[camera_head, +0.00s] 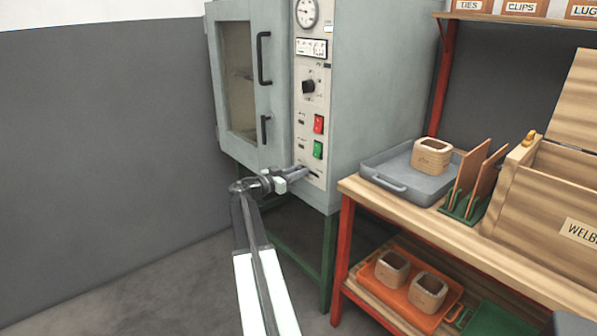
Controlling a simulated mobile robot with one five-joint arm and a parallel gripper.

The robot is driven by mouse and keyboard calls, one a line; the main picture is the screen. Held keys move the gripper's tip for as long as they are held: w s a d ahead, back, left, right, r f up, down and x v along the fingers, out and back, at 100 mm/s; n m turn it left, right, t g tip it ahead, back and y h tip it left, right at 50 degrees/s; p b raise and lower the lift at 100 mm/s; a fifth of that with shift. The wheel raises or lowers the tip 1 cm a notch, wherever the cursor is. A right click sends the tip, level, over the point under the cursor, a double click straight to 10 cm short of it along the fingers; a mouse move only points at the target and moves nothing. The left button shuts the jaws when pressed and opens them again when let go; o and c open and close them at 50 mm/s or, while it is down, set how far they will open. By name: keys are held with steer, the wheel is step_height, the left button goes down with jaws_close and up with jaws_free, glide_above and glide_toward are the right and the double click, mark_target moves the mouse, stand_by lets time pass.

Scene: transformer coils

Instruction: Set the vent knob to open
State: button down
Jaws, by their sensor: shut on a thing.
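The grey-green oven (375,85) stands on a green frame, with its control panel (311,65) facing me. My gripper (304,172) reaches up from below to the bottom of this panel. It is shut on a small part there, which I take to be the vent knob; the fingers hide it, so its setting cannot be read. A black dial knob (308,87) sits higher on the panel, clear of my gripper. Between them are a red switch (319,124) and a green switch (318,149).
The oven door (240,85) is shut, its handles left of the panel. To the right, a wooden bench (405,209) holds a grey tray (381,176) with a wooden coil former (431,156). An orange tray (388,307) sits below. Open floor lies to the left.

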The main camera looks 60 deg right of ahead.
steer(key=s, duration=0.1)
steer(key=s+a, duration=0.1)
steer(key=s, duration=0.3)
steer(key=shift+a, duration=0.4)
steer(key=shift+s, duration=0.4)
steer(key=shift+f, duration=0.1)
steer(key=c, duration=1.2)
jaws_free()
steer(key=shift+a, duration=0.1)
steer(key=shift+c, duration=0.2)
glide_toward(317, 174)
steer(key=shift+w+a, duration=0.15)
steer(key=shift+a, duration=0.4)
